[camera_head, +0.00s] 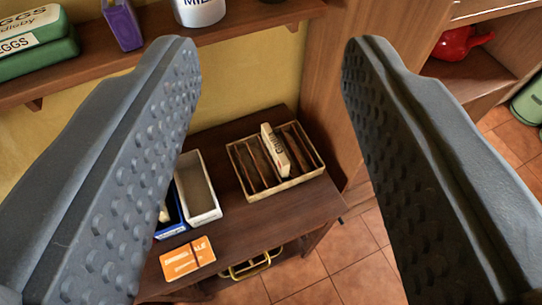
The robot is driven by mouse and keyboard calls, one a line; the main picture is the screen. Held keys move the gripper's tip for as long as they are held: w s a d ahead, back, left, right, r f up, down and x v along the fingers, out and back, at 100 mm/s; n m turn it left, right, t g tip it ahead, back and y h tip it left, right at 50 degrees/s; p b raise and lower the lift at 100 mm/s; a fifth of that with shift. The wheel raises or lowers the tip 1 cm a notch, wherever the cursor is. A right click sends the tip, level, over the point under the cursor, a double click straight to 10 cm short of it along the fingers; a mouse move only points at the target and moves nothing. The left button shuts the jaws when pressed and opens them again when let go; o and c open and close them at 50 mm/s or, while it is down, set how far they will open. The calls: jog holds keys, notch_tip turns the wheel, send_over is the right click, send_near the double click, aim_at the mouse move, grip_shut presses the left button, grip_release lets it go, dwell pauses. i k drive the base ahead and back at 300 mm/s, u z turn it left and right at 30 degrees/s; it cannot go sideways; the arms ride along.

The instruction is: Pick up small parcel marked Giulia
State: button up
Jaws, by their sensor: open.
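My gripper (272,48) is open and empty, its two grey studded fingers framing the view above a dark wooden table (250,219). A small cream parcel (274,151) with dark lettering stands on edge in a slotted light wooden box (275,192) on the table. Its lettering is too small to read. An orange packet (187,260) with a dark band lies flat near the table's front edge; its print is only partly legible. I cannot read Giulia on anything. Both lie beyond the fingers, untouched.
A white bin (206,214) and a blue bin (172,224) stand left of the slotted box. A shelf (150,62) above holds green egg boxes (40,55), a purple carton (122,24) and a milk container (200,9). A wooden cabinet side rises right of the table.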

aim_at(282, 164)
jog(key=u, duration=2.55)
jog(key=k, duration=1.7)
jog(key=z, duration=1.25)
jog(key=i, duration=1)
